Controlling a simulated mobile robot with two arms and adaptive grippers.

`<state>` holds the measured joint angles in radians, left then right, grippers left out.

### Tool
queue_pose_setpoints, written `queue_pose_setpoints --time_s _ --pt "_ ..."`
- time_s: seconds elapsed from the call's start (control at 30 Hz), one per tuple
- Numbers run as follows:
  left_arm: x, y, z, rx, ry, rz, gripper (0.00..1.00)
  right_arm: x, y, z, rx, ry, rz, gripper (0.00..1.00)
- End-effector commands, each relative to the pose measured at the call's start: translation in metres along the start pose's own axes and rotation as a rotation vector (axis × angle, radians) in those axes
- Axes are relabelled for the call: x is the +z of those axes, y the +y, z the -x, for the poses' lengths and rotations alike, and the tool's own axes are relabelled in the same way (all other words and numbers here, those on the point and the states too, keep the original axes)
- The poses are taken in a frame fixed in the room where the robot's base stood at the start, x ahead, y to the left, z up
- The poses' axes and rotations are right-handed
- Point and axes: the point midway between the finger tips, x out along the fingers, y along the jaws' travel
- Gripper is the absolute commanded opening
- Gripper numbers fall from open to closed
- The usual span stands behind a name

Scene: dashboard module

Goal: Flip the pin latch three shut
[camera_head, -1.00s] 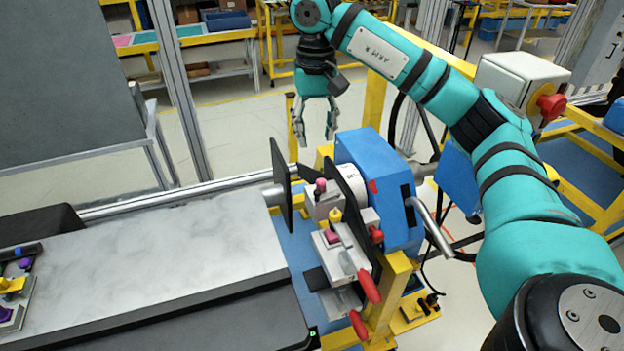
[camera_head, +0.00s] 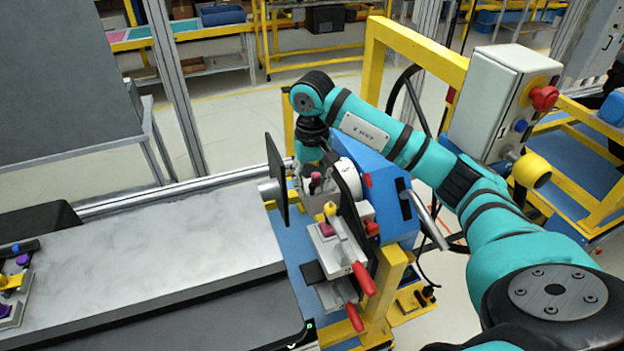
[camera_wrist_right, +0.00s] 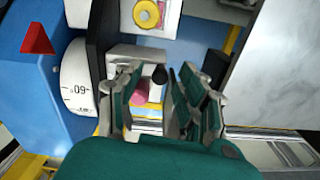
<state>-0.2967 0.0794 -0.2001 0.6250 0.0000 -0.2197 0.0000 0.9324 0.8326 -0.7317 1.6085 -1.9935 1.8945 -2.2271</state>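The latch fixture stands at the right end of the conveyor. Its upper block carries a magenta knob (camera_head: 316,181), which also shows in the right wrist view (camera_wrist_right: 139,92). A yellow knob (camera_head: 330,209) and red handles (camera_head: 363,278) are on the nearer part; the yellow knob shows at the top of the wrist view (camera_wrist_right: 147,13). I cannot tell which part is latch three. My right gripper (camera_wrist_right: 158,88) has its fingers apart, with the magenta knob showing between them; contact is unclear. In the head view its fingers (camera_head: 306,172) are partly hidden behind the fixture. My left gripper is out of view.
A dark upright plate (camera_head: 277,185) stands just left of the upper block. A blue housing (camera_head: 372,185) with a white dial (camera_wrist_right: 77,85) stands on the other side. The conveyor's grey surface (camera_head: 150,240) is clear in the middle. A control box (camera_head: 490,100) is at the right.

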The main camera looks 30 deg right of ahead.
Motion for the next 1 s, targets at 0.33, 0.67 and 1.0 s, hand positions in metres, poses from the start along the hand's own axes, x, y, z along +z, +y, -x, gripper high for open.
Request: queue_pose_setpoints --time_s 0.33,0.67,1.0 --pt "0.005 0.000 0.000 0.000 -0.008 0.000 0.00 0.000 0.000 0.000 0.000 0.000 0.000 0.15" --pt "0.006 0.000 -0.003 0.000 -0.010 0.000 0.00 -0.001 0.000 -0.001 0.000 0.002 -0.015 0.00" --pt "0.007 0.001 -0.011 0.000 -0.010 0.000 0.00 -0.008 -0.001 0.001 -0.001 0.002 -0.129 0.00"
